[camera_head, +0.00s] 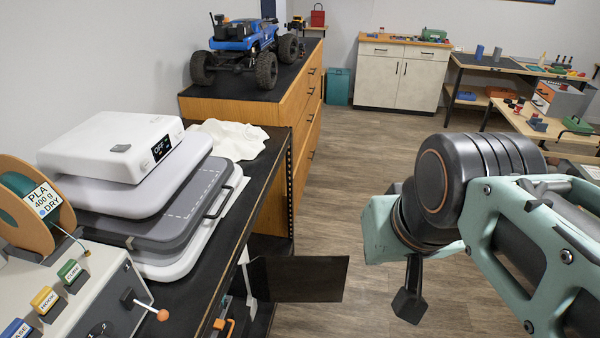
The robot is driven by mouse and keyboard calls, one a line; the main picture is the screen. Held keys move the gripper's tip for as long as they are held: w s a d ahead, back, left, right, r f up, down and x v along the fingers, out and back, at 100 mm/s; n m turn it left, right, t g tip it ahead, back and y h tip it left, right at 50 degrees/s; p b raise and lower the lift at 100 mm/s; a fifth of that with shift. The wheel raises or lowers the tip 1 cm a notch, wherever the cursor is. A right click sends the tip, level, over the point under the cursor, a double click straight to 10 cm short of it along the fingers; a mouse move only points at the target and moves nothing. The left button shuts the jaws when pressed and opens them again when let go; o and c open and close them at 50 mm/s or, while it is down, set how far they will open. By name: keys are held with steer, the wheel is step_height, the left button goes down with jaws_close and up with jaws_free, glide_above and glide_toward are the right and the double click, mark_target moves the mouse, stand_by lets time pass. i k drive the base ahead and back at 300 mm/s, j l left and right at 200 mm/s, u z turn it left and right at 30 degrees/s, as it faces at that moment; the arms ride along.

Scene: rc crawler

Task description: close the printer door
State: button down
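A dark flat panel (300,279), which looks like the open printer door, sticks out to the right from under the black bench into the aisle. Its left edge is beside a white upright edge below the bench top. Most of the printer body is hidden under the bench. My gripper (409,304) hangs down at the right, its dark finger part seen from the side. It appears to the right of the panel, with a visible gap between them. Whether its fingers are open or shut does not show.
The black bench (263,190) carries a grey-and-white stacked machine (120,150), a filament spool (28,203) and a control box (75,290) with a lever. A wooden drawer cabinet (283,112) stands beyond. The wooden floor (345,190) between bench and arm is clear.

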mark_target(272, 279)
steer(key=i+l+z, duration=0.5)
steer(key=l, duration=0.2)
steer(key=i+l+z, duration=0.5)
steer(key=i+l+u, duration=0.15)
steer(key=i, duration=0.3)
steer(key=i+l+u, duration=0.15)
steer(key=i+l, duration=0.15)
steer(key=i, duration=0.15)
steer(key=i+u, duration=0.2)
steer(key=u, duration=0.15)
steer(key=i+u, duration=0.2)
steer(key=u, duration=0.15)
steer(key=i+l+u, duration=0.1)
steer(key=u, duration=0.25)
steer(key=i+u, duration=0.15)
steer(key=u, duration=0.25)
steer(key=i+l+u, duration=0.15)
steer(key=u, duration=0.2)
steer(key=i+l+u, duration=0.1)
steer(key=u, duration=0.3)
steer(key=i+u, duration=0.15)
steer(key=u, duration=0.25)
steer(key=i+l+u, duration=0.1)
steer(key=u, duration=0.3)
steer(key=i+l+u, duration=0.1)
steer(key=l+u, duration=0.15)
steer(key=u, duration=0.2)
steer(key=i+l+u, duration=0.1)
steer(key=u, duration=0.3)
steer(key=l+u, duration=0.9)
